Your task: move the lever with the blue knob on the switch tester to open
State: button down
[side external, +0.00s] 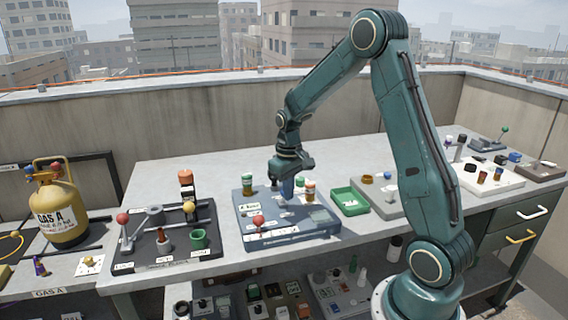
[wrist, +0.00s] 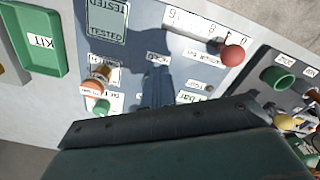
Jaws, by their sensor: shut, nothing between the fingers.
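My gripper (side external: 287,196) is shut and empty, pointing down above the middle of a blue-grey board (side external: 265,232) on the bench. Its blue fingers also show in the wrist view (wrist: 155,88). The board carries a red ball knob (side external: 258,221), which also shows in the wrist view (wrist: 231,55), and small orange-and-green containers. I see no blue-knobbed lever on this board. A small blue piece (side external: 515,157) shows at the far right by a brown-grey box (side external: 540,171); I cannot tell whether it is the lever's knob. No switch tester label is readable.
A dark board (side external: 165,252) with red and yellow knobs and a green cup stands left. A green tray (side external: 349,208) and a grey board lie right of the blue-grey board. A white tray (side external: 490,186) is farther right. A yellow gas cylinder (side external: 58,208) stands at the far left.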

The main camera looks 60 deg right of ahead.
dwell(0.7)
jog(key=shift+s+a, duration=0.3)
jog(key=shift+r, duration=0.15)
notch_tip(320, 180, up, 7)
dwell(1.2)
